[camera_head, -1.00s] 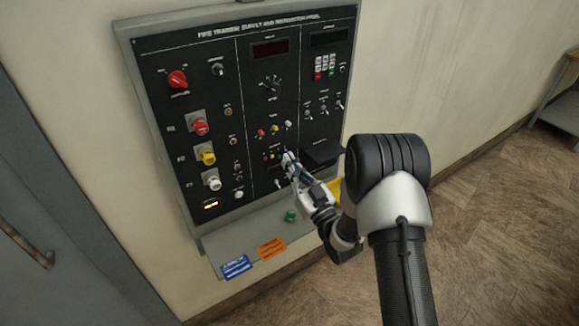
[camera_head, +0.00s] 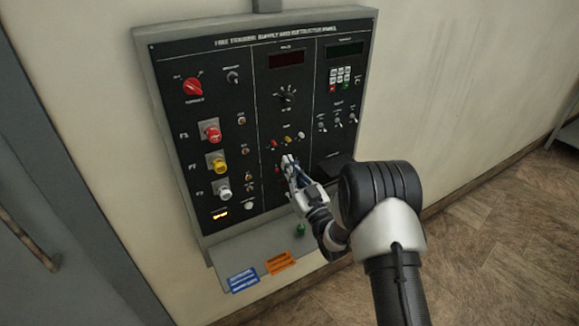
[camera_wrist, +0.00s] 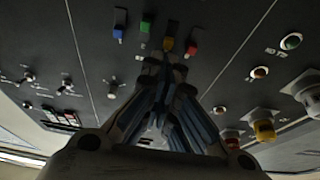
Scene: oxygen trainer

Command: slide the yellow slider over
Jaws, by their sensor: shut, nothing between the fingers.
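The yellow slider (camera_wrist: 168,44) shows in the wrist view as a small yellow-orange cap in a row on the black panel. The red slider (camera_wrist: 191,48) is on its right, and the green slider (camera_wrist: 145,25) and blue slider (camera_wrist: 119,18) are on its left. My gripper (camera_wrist: 166,62) is shut and empty, with its tips very close to the yellow slider. I cannot tell whether they touch it. In the head view my gripper (camera_head: 289,161) is at the lower middle of the panel and hides most of the slider row.
The wall panel (camera_head: 226,193) carries many knobs and switches. A red (camera_head: 212,134), a yellow (camera_head: 217,165) and a white (camera_head: 222,192) plug-like knob stand out on its left. A grey ledge (camera_head: 225,262) with blue and orange labels juts out below.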

